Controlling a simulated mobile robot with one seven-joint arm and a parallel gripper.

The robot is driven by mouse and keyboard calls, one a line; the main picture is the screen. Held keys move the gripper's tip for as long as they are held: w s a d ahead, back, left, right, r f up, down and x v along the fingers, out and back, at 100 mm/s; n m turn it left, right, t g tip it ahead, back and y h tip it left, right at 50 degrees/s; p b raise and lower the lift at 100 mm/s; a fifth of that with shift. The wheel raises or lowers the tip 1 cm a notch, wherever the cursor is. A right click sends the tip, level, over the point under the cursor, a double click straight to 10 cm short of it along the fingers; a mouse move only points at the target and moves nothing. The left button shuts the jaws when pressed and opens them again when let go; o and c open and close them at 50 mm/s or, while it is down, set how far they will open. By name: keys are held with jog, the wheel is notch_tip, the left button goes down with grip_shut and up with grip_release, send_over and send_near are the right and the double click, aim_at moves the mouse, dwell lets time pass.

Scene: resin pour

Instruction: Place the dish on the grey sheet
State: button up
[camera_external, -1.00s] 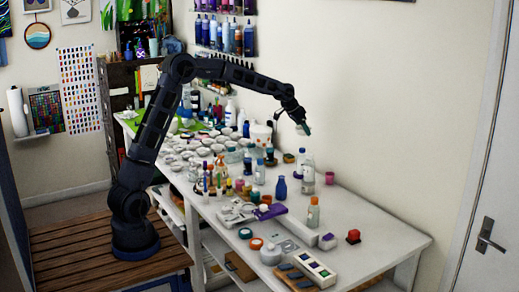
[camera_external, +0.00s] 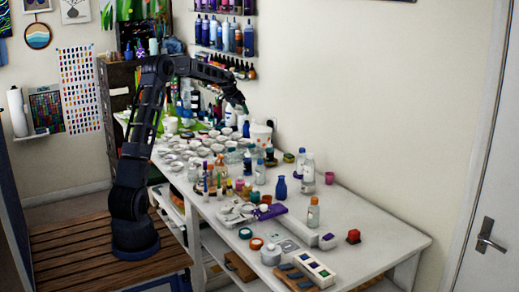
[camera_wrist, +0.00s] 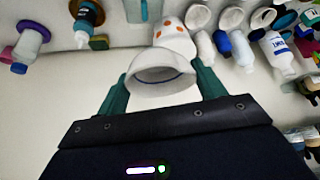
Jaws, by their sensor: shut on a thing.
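My gripper (camera_wrist: 160,72) has two green fingers and is shut on a white dish (camera_wrist: 160,67) with a thin dark rim, which shows between the fingertips in the wrist view. In the external view my gripper (camera_external: 240,102) is raised above the back part of the white table, near the wall. The dish is too small to make out there. I cannot identify the grey sheet with certainty in either view.
The white table (camera_external: 385,240) has several small white cups (camera_external: 185,155) massed toward its back left. A white tub with orange spots (camera_external: 261,135) stands near the wall. Bottles, including a blue one (camera_external: 281,188), stand mid-table. The right end has free room.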

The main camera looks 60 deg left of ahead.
jog(key=s+a+n+g+y, duration=0.25)
jog(key=s+a+n, duration=0.35)
jog(key=s+a, duration=3.05)
jog(key=shift+t, duration=0.45)
jog(key=f, duration=2)
jog(key=shift+s+a, duration=0.1)
jog(key=shift+a, duration=0.25)
jog(key=shift+f, duration=2.65)
jog(key=shift+f+y, duration=0.1)
jog(key=shift+y, duration=0.15)
jog(key=o, duration=1)
jog(key=v, duration=1.2)
